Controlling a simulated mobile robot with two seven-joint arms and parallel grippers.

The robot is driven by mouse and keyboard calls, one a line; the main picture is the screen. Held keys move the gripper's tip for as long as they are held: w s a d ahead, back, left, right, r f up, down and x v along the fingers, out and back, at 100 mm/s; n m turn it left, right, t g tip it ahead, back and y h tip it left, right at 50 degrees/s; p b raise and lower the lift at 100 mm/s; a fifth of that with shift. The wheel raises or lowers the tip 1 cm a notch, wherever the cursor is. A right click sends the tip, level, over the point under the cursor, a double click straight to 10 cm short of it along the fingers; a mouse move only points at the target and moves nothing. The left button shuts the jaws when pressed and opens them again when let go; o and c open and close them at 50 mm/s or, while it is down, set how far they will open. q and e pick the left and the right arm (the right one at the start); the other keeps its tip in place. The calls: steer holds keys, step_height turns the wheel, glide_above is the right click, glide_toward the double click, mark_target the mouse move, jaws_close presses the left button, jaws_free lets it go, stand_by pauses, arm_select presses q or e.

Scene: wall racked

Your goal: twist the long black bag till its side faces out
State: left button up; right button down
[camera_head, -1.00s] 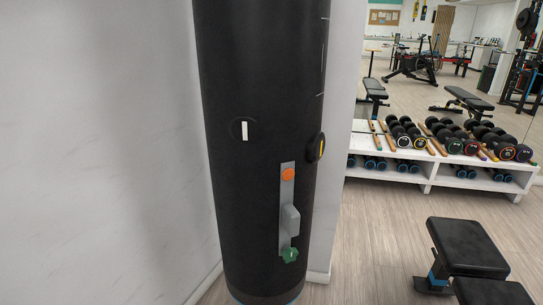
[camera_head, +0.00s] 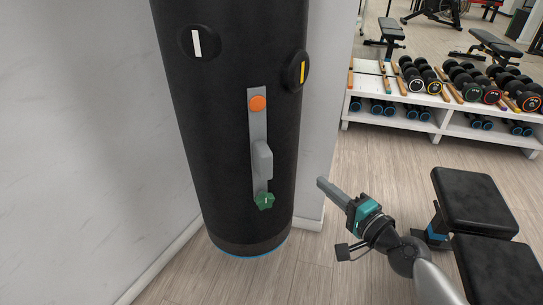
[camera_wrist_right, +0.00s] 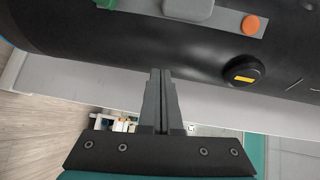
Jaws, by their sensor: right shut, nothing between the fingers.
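The long black bag (camera_head: 222,140) hangs upright near the wall in the head view, its lower end ringed in blue just above the floor. Its front carries a grey plate (camera_head: 257,125) with an orange button, a grey block and a green knob (camera_head: 264,200). A round pad with a white mark (camera_head: 199,42) is at upper left, and one with a yellow mark (camera_head: 299,70) at the right edge. My right gripper (camera_head: 322,184) is shut and empty, right of the bag's lower part and apart from it. In the right wrist view its closed fingers (camera_wrist_right: 160,73) point toward the bag (camera_wrist_right: 200,50).
A white wall (camera_head: 80,130) stands left of and behind the bag. A black bench (camera_head: 475,205) is on the right, close to my right arm. A white dumbbell rack (camera_head: 440,118) stands farther back. Wooden floor between them is open.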

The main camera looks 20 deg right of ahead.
step_height(320, 180, up, 3)
steer(key=y, duration=0.1)
steer(key=p, duration=0.2)
glide_toward(279, 142)
steer(key=shift+t, duration=0.4)
steer(key=x, duration=0.5)
steer(key=shift+w+d+f, duration=0.15)
steer(key=shift+d+f, duration=0.1)
steer(key=shift+d, duration=0.1)
steer(key=shift+a, duration=0.4)
arm_select(q)
steer(key=s+a+f+p, duration=0.1)
steer(key=s+f, duration=0.2)
steer(key=f, duration=0.2)
steer(key=shift+g, duration=0.3)
arm_select(e)
steer(key=shift+s+a+f, duration=0.1)
steer(key=shift+s+a, duration=0.05)
steer(key=shift+a, duration=0.6)
steer(key=shift+s+a, duration=0.1)
steer(key=shift+a, duration=0.65)
arm_select(q)
steer(key=shift+f, duration=0.1)
steer(key=shift+s+a, duration=0.1)
steer(key=shift+a, duration=0.1)
arm_select(e)
steer(key=shift+a, duration=0.15)
